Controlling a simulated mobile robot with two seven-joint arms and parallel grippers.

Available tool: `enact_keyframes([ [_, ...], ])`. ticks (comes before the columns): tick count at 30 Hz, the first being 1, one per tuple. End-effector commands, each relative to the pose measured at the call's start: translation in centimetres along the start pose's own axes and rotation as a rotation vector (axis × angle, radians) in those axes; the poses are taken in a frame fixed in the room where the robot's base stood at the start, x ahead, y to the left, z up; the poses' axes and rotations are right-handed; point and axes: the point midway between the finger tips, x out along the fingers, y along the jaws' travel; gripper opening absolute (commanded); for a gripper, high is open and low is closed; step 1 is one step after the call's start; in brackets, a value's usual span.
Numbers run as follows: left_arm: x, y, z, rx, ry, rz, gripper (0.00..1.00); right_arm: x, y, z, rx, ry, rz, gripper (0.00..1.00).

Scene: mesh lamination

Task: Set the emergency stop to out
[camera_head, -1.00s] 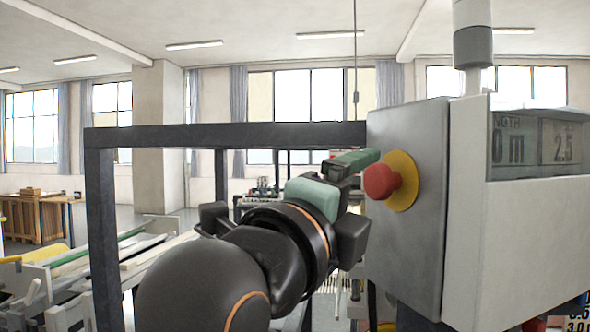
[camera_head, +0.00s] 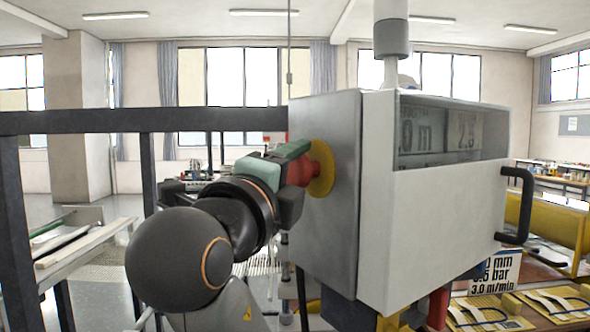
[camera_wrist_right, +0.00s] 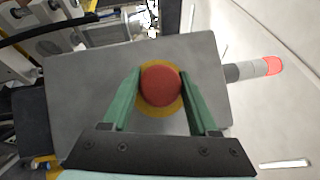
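The emergency stop is a round red button (camera_head: 317,166) on a yellow disc (camera_head: 323,181), mounted on the left grey face of a control box (camera_head: 342,230). My right gripper (camera_head: 298,160) is at the button, its green fingers hiding part of it in the head view. In the right wrist view, the red button (camera_wrist_right: 160,85) sits between the two fingertips of my right gripper (camera_wrist_right: 161,71). The fingers stand apart on either side of it, with thin yellow strips showing; whether they touch it is hard to tell. My left gripper is not in view.
The control box has a display window (camera_head: 440,130), a black handle (camera_head: 520,205) on its right side and a lamp post (camera_head: 391,40) on top. A dark frame beam (camera_head: 150,119) runs behind my right arm.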

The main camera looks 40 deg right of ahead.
Motion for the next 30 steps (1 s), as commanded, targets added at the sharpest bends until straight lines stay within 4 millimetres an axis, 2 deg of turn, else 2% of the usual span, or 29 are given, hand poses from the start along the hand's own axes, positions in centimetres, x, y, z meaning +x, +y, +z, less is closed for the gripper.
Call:
enact_keyframes([
  [2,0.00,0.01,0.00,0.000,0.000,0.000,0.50,-0.01,0.00,0.01,0.000,0.000,0.000,0.50],
  [15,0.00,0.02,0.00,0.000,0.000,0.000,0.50,-0.02,0.03,0.01,0.000,0.000,0.001,0.00],
  [30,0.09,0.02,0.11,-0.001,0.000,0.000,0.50,-0.02,0.12,-0.01,0.000,0.000,0.003,0.00],
])
